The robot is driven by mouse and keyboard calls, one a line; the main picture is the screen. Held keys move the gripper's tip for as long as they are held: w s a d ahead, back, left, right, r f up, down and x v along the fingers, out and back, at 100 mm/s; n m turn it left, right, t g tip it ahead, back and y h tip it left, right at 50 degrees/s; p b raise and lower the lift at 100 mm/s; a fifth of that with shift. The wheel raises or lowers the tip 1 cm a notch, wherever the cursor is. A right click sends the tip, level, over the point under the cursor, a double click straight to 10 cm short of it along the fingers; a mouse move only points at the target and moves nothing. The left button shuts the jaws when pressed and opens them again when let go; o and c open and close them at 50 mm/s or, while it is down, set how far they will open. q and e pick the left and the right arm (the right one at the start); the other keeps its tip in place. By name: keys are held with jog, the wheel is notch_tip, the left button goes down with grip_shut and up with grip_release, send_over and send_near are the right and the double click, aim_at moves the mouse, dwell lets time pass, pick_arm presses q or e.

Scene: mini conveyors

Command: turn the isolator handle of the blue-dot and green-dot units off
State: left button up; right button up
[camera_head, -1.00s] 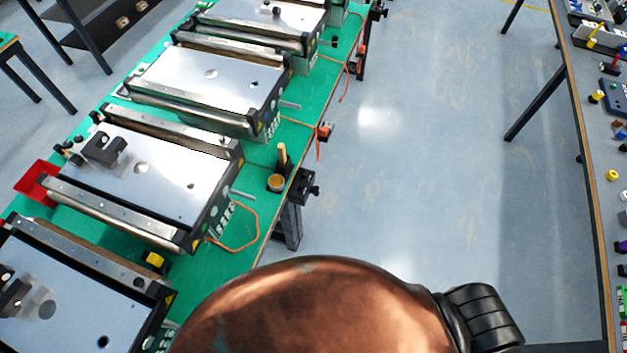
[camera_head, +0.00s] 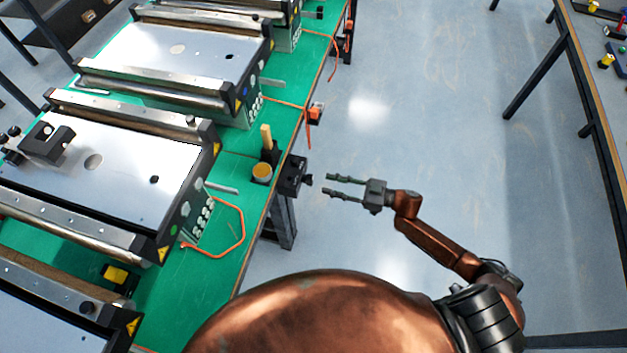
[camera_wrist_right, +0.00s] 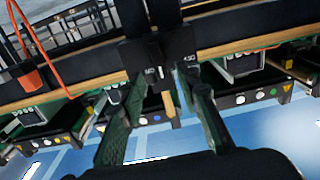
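A conveyor unit (camera_head: 110,158) with a pale top stands on the green bench, and another unit (camera_head: 175,55) stands behind it. Their end faces carry small coloured dots and grey socket panels. In the right wrist view, a unit face (camera_wrist_right: 255,98) with a row of dots shows beyond the bench edge. My right gripper (camera_head: 327,185) is open and empty, over the aisle right of a black clamp-like block (camera_head: 293,176). My left gripper is not in view.
A wooden-handled tool and a round amber-topped piece (camera_head: 262,172) stand near the bench edge. Orange cables (camera_head: 240,235) loop off the units; an orange block (camera_head: 315,112) sits on the edge. The aisle floor (camera_head: 420,110) is clear. Another table (camera_head: 585,90) stands right.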

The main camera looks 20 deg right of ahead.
jog(key=x, duration=0.6)
jog(key=shift+w+a, duration=0.15)
jog(key=shift+w, duration=0.05)
jog(key=shift+c, duration=0.5)
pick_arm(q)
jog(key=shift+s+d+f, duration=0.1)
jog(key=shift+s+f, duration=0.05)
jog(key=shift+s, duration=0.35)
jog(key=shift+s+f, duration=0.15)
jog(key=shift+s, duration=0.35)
pick_arm(e)
grip_shut()
